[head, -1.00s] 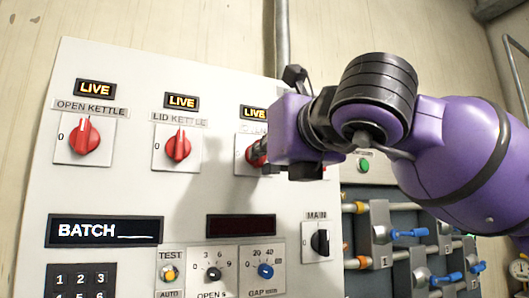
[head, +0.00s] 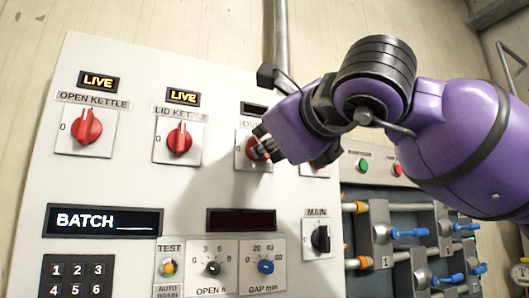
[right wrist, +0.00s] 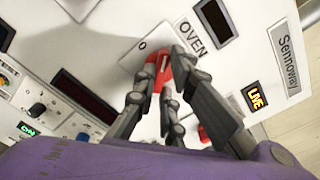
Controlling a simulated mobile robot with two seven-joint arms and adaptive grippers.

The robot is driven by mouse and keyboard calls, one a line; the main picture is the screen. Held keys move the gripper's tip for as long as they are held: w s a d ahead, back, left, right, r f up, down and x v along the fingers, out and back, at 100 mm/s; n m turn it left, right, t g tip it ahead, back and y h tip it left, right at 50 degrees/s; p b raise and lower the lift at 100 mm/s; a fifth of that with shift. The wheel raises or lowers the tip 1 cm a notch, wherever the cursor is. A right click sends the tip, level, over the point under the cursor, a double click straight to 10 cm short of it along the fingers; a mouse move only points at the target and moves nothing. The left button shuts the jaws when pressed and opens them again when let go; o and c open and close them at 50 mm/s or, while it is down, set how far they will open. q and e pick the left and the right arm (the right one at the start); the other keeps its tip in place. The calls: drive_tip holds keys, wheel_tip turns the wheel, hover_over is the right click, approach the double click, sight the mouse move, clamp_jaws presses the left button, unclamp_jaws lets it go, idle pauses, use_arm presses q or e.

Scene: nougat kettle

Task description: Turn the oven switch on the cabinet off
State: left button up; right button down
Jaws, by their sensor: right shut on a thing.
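The white cabinet (head: 200,65) carries a row of red rotary switches. The oven switch (head: 252,150) is the third from the left in the head view, partly hidden by my right gripper (head: 263,143). In the right wrist view, the red oven switch (right wrist: 162,75) sits between the fingers of my right gripper (right wrist: 160,78), beside the OVEN label (right wrist: 193,38) and a "0" mark. The gripper is shut on it. The oven's indicator window (head: 254,108) is dark; it also shows dark in the right wrist view (right wrist: 215,20). My left gripper is out of view.
The open kettle switch (head: 87,127) and lid kettle switch (head: 180,139) have lit LIVE signs. Another red switch (head: 322,163) sits close right of my gripper. The black main switch (head: 320,238) is lower. Blue-handled valves (head: 410,233) are at the right.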

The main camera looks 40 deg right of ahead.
drive_tip(key=shift+r+n+b, duration=0.1)
drive_tip(key=shift+n+b, duration=0.35)
drive_tip(key=shift+n, duration=4.65)
drive_tip(key=c, duration=1.8)
unclamp_jaws()
drive_tip(key=v, duration=1.2)
